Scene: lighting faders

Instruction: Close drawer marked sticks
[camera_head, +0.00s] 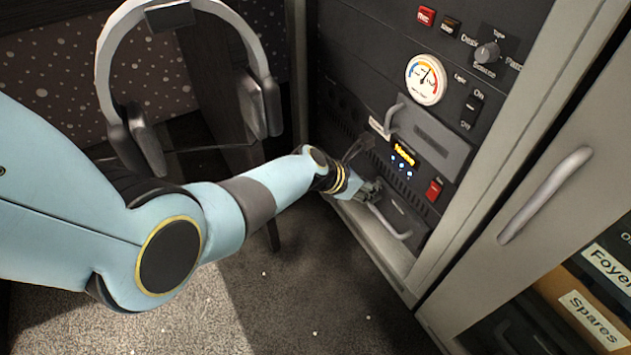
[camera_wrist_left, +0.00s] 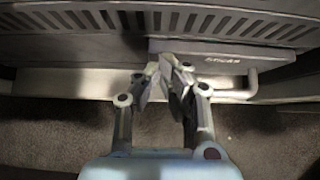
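The drawer marked Sticks (camera_wrist_left: 232,62) is low on the dark rack panel. Its label reads in the left wrist view, and its front stands out a little from the panel there. In the head view it is the lower drawer, with a pale bar handle (camera_head: 391,222); the handle's right end also shows in the left wrist view (camera_wrist_left: 252,82). My left gripper (camera_head: 372,188) is at the drawer's left part; in the left wrist view (camera_wrist_left: 166,64) its fingertips come together in front of the drawer's left end. It covers part of the handle. My right gripper is out of view.
Above is another drawer with a handle (camera_head: 393,117), plus a round gauge (camera_head: 426,80), a knob (camera_head: 487,53) and a red switch (camera_head: 434,190). A grey cabinet door handle (camera_head: 545,195) juts out at right. Large headphones (camera_head: 185,60) hang at upper left.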

